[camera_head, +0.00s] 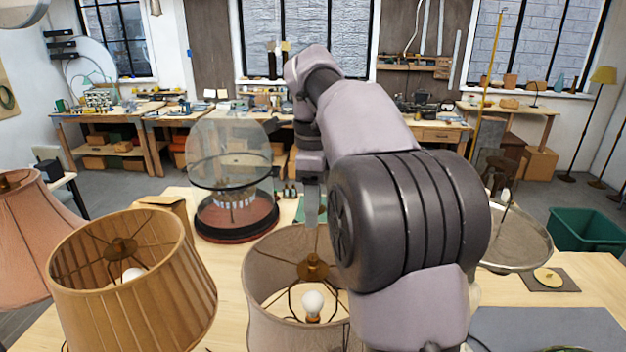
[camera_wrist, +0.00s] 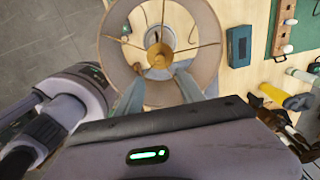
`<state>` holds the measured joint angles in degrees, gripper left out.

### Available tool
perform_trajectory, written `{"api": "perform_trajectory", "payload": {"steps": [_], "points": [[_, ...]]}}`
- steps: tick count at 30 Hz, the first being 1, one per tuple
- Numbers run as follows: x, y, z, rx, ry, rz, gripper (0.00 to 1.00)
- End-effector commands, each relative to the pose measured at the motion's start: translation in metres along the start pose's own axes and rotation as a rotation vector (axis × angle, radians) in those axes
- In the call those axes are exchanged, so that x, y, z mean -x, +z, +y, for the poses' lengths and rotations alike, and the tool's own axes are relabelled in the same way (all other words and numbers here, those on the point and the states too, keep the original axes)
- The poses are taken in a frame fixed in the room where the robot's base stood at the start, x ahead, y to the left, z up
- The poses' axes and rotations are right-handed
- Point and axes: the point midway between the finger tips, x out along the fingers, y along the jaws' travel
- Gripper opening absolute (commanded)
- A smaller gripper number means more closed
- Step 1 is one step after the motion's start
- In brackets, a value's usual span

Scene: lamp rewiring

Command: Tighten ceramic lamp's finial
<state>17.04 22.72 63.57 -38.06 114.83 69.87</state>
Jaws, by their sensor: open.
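A lamp with a beige fabric shade (camera_head: 268,318) stands at the front middle of the bench; its base is hidden, so I cannot tell whether it is ceramic. Its brass finial (camera_head: 313,262) sits at the hub of the shade's wire spokes, above a white bulb (camera_head: 313,302). In the wrist view the finial (camera_wrist: 158,60) shows near the middle of the shade's ring (camera_wrist: 112,48). My gripper (camera_head: 312,222) is above the shade, pointing down. In the wrist view my gripper's (camera_wrist: 160,80) fingers are apart, on either side of and short of the finial, with nothing between them.
A pleated tan lampshade (camera_head: 135,290) and a pink one (camera_head: 35,225) stand at left. A glass dome (camera_head: 228,155) on a dark red base is behind. In the wrist view a blue box (camera_wrist: 239,46) and yellow-handled tool (camera_wrist: 298,101) lie right of the shade.

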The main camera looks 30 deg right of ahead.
Motion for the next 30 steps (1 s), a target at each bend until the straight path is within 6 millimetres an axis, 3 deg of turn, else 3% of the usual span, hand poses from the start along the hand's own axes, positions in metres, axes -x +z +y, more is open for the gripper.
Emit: {"api": "perform_trajectory", "payload": {"steps": [1, 6, 22, 23, 26, 30], "points": [[0.016, 0.0, -0.001, -0.001, -0.001, -0.001, 0.45], [0.038, 0.0, 0.0, 0.0, 0.001, 0.0, 0.45], [0.041, 0.001, 0.004, 0.027, -0.005, -0.002, 0.45], [0.044, 0.002, 0.009, 0.067, -0.015, -0.005, 0.45], [0.054, 0.012, 0.049, 0.359, -0.085, -0.028, 0.45], [0.049, 0.028, 0.132, 0.918, -0.268, -0.065, 0.45]]}}
